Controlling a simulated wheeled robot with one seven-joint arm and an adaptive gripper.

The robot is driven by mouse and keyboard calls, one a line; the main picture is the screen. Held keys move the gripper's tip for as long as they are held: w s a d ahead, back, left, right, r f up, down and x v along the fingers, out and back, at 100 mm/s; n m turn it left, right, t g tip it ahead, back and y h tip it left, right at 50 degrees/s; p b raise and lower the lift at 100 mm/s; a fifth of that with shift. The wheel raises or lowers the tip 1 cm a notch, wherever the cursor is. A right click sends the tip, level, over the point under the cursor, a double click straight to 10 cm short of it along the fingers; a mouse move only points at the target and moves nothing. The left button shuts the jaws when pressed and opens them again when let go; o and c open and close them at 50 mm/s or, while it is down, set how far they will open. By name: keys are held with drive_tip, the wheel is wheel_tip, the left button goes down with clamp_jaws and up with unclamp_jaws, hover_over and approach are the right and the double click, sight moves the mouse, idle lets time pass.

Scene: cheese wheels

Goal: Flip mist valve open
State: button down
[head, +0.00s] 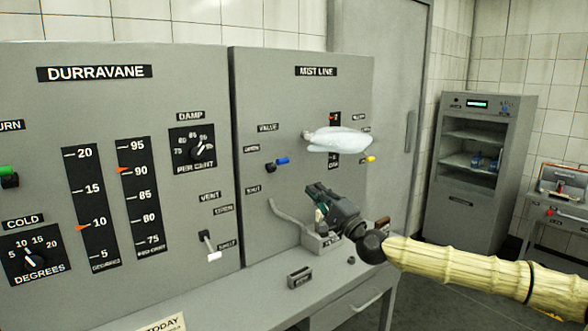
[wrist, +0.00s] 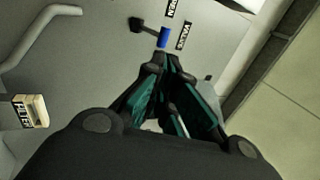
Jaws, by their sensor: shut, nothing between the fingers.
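The mist valve is a small lever with a blue handle (head: 283,161) on the MIST LINE panel (head: 300,95), pointing to the right. The VALVE label is above it, one label is upper left, and the SHUT label is below left. In the wrist view the blue handle (wrist: 164,37) lies just beyond the fingertips, with a dark pivot to its left. My gripper (head: 316,190) is shut and empty, below and right of the lever in the head view. In the wrist view its fingertips (wrist: 163,62) appear close to the handle; I cannot tell whether they touch.
A white cloth-like thing (head: 338,140) covers part of a gauge, beside a yellow-tipped lever (head: 369,160). A grey bent pipe (head: 288,215) runs below the valve to a box (head: 318,243). A white-tipped vent lever (head: 212,254) is at left. A shelved cabinet (head: 478,165) stands at right.

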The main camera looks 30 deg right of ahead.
sight(288, 162)
drive_tip(key=shift+p+x, duration=1.25)
drive_tip(key=shift+x, duration=4.65)
drive_tip(key=shift+w+d, duration=0.1)
drive_tip(key=shift+w, duration=0.05)
drive_tip(key=shift+w+r+b, duration=0.25)
drive_tip(key=shift+r+b, duration=0.5)
drive_tip(key=shift+b, duration=0.2)
